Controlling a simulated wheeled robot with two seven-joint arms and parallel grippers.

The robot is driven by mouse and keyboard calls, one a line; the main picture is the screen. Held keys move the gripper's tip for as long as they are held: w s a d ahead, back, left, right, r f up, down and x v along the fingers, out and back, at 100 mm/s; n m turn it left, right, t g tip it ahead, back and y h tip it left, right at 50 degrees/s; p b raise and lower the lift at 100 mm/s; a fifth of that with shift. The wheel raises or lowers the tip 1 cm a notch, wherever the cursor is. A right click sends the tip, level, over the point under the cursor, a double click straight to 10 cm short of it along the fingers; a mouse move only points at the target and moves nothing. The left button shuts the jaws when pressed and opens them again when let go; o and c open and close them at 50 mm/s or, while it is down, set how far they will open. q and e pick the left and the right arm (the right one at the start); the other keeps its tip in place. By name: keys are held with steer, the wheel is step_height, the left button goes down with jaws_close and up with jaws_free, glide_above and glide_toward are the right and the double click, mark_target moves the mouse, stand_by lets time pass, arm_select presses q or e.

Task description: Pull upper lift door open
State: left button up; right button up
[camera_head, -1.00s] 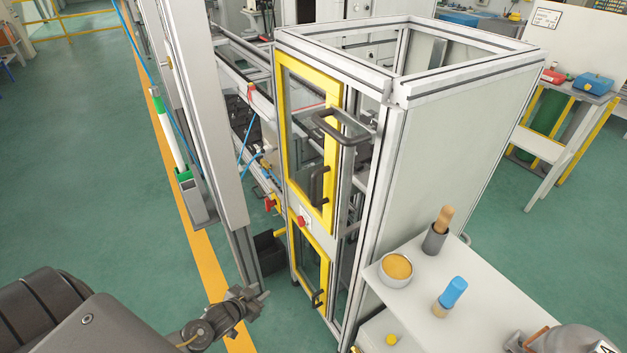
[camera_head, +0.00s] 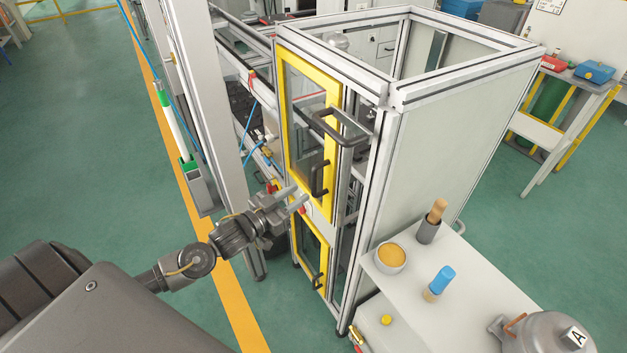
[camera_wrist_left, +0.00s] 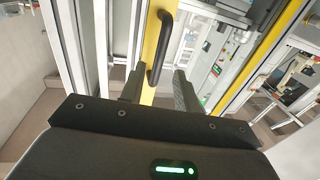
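The upper lift door has a yellow frame (camera_head: 285,115) around a clear panel and is closed on the front of the aluminium-profile cabinet. Its dark handle (camera_head: 319,180) is a vertical bar low on the door. My left gripper (camera_head: 298,198) is in front of the door, a little left of and below that handle. In the left wrist view the two fingers (camera_wrist_left: 158,90) are apart, with nothing clamped between them. There a black handle (camera_wrist_left: 160,48) on a yellow frame lies ahead, its near end between the finger lines; contact cannot be told. My right gripper is not in view.
A lower yellow-framed door (camera_head: 312,255) sits below. A second dark handle (camera_head: 340,128) sticks out at the cabinet's upper front. A white table (camera_head: 415,295) with a bowl (camera_head: 391,257) and brushes stands at right. A grey post (camera_head: 215,110) stands left of the door.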

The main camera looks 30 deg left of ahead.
mark_target(314, 192)
arm_select(q)
steer(key=p+x, duration=0.1)
steer(key=x, duration=0.6)
jaws_close()
